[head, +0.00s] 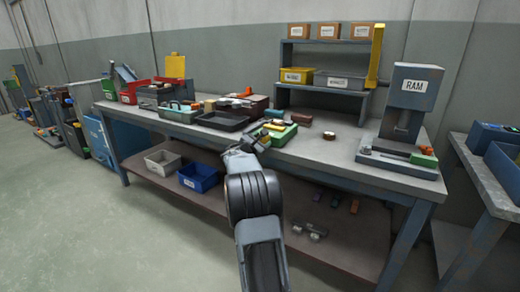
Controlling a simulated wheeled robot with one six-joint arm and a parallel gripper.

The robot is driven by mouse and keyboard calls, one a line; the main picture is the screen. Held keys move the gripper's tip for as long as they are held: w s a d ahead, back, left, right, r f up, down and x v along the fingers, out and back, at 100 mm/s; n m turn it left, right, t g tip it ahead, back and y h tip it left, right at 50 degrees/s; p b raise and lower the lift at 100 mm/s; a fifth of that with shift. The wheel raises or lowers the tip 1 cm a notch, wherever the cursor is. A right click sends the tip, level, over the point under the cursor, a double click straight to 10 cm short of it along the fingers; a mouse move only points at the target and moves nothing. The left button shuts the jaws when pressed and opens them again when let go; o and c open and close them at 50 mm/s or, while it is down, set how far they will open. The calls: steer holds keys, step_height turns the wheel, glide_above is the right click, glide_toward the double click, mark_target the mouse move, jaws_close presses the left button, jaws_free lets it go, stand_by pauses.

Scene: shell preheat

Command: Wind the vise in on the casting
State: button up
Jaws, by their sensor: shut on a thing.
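My gripper (259,141) is at the front edge of the workbench, over the near left side of a green block-like fixture (285,134) that looks like the vise. It is shut on a small part there, which looks like the vise handle; my fingers mostly hide it. A yellow and dark piece (274,125) sits on top of the green fixture. I cannot tell whether it is the casting, or how far apart the jaws are.
The workbench (325,150) is clear right of the fixture, except for a small round part (329,135). A grey press marked RAM (412,90) stands at the right end. A dark tray (222,121) lies left. Blue (199,177) and grey bins (163,163) sit on the lower shelf.

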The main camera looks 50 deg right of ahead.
steer(key=shift+m+b, duration=0.4)
steer(key=shift+m, duration=0.2)
steer(key=o, duration=0.9)
steer(key=p+v, duration=0.1)
steer(key=v, duration=1.2)
steer(key=shift+s+a, duration=0.1)
steer(key=shift+a, duration=0.3)
